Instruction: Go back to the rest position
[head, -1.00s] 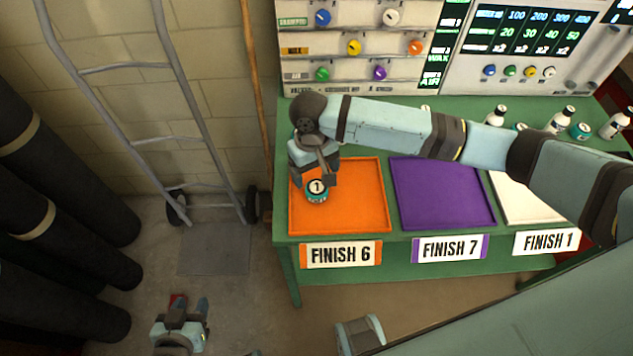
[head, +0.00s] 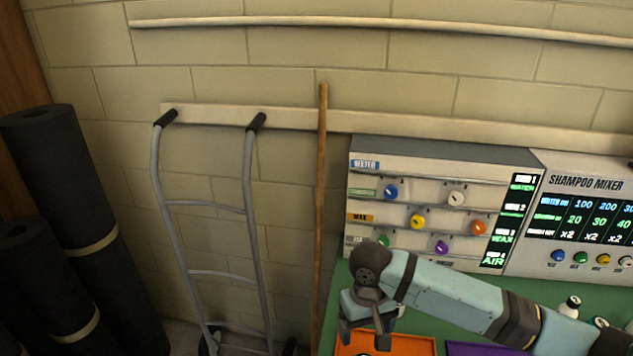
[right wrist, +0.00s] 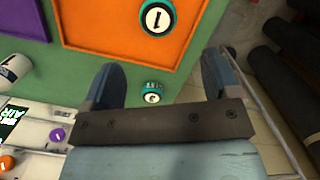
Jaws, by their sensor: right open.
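My right gripper (head: 366,328) hangs over the back of the orange tray (head: 410,345), its arm coming in from the right. In the right wrist view its two fingers (right wrist: 163,85) are apart with nothing held. A teal can with a white top marked 1 (right wrist: 157,18) stands in the orange tray (right wrist: 110,28), clear of the fingers. Another teal can (right wrist: 152,93) is on the green table, seen between the fingers but farther off. My left gripper is not in the head view.
The shampoo mixer panel (head: 590,215) and knob panel (head: 440,200) stand behind the green table (head: 540,290). A hand truck (head: 210,206) and a wooden pole (head: 320,200) lean at the wall. Dark rolls (head: 65,180) stand at left. A white bottle (head: 570,307) stands on the table.

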